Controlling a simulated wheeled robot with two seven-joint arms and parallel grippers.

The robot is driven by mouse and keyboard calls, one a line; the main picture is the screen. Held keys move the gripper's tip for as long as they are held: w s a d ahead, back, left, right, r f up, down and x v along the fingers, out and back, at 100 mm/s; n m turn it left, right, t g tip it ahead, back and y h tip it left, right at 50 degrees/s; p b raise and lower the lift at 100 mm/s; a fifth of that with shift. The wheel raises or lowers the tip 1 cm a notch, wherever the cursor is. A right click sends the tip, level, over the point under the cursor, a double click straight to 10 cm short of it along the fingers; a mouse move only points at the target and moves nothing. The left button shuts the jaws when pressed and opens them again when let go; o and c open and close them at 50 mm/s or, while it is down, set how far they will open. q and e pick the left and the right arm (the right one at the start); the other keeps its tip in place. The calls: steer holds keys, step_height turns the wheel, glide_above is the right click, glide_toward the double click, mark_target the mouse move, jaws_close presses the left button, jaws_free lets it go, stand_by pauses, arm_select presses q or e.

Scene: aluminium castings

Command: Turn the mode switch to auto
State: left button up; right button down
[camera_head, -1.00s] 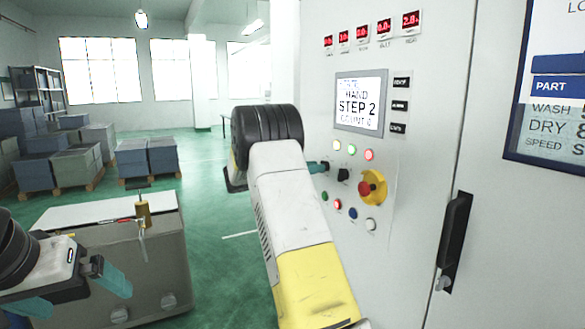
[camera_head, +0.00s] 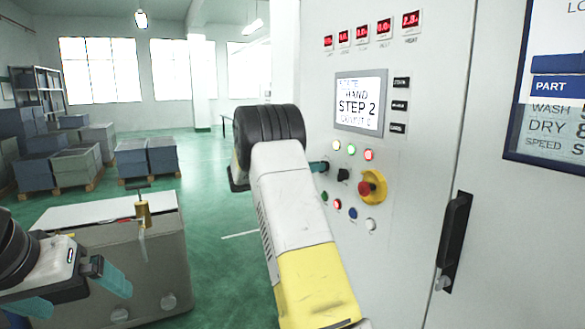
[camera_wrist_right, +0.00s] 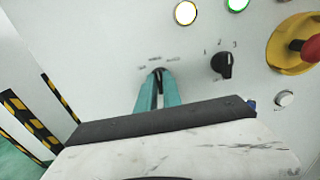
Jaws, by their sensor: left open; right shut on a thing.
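The mode switch (camera_wrist_right: 158,72) is a small dark knob on the pale cabinet panel, with tiny labels in an arc above it, too blurred to read. My right gripper (camera_wrist_right: 158,77) has its teal fingers closed on the switch, hiding most of it; its angle cannot be told. In the head view the right gripper (camera_head: 321,166) touches the panel left of a black selector, and the switch is hidden. The panel screen (camera_head: 359,104) reads HAND and STEP 2. My left gripper (camera_head: 74,295) is open and empty at the lower left.
A black 1-2-3 selector (camera_wrist_right: 222,65) sits right of the switch. A red emergency stop (camera_head: 369,188) on a yellow base and several lit buttons surround it. A black door handle (camera_head: 455,240) is further right. A grey bench (camera_head: 155,270) stands lower left; green floor lies between.

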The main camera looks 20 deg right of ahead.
steer(key=shift+m, duration=0.3)
steer(key=shift+s+m, duration=0.1)
steer(key=shift+m, duration=3.9)
steer(key=c, duration=1.5)
jaws_free()
steer(key=shift+a, duration=0.1)
steer(key=a, duration=0.7)
steer(key=shift+s+a, duration=0.3)
steer(key=shift+s, duration=0.05)
steer(key=shift+f, duration=0.1)
